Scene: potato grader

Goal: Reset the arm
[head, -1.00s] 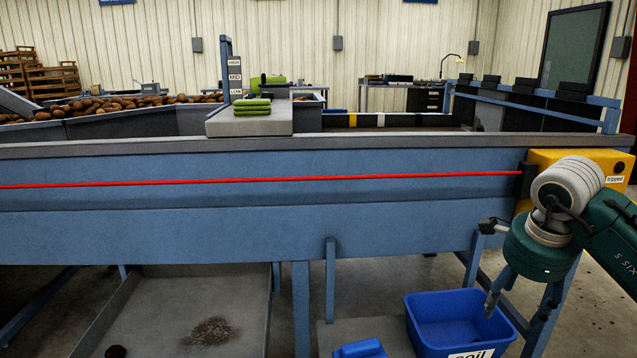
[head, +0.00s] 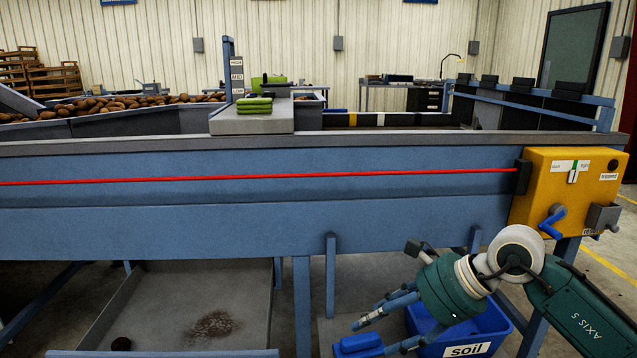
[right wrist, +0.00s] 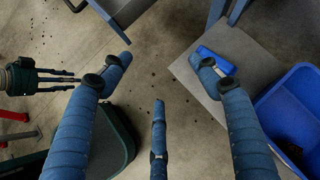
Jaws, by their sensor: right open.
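My right gripper (head: 384,333) is low in front of the machine, by the soil bin, its blue fingers spread and empty. The right wrist view also shows the open gripper (right wrist: 163,75), with nothing between its fingers. The yellow control box (head: 565,185) at the machine's right end is in clear view, above and right of the gripper. It carries a blue handle (head: 552,221), a small switch and a "tripped" label. A red cord (head: 260,178) runs to it along the blue frame. A dark-fingered gripper (right wrist: 60,80), apparently my left, shows small in the right wrist view.
A blue bin labelled "soil" (head: 490,326) stands on the floor, partly behind my right gripper. A blue object (head: 357,344) lies beside it. A grey tray (head: 180,310) sits under the machine. Green gloves (head: 254,104) lie on a ledge above.

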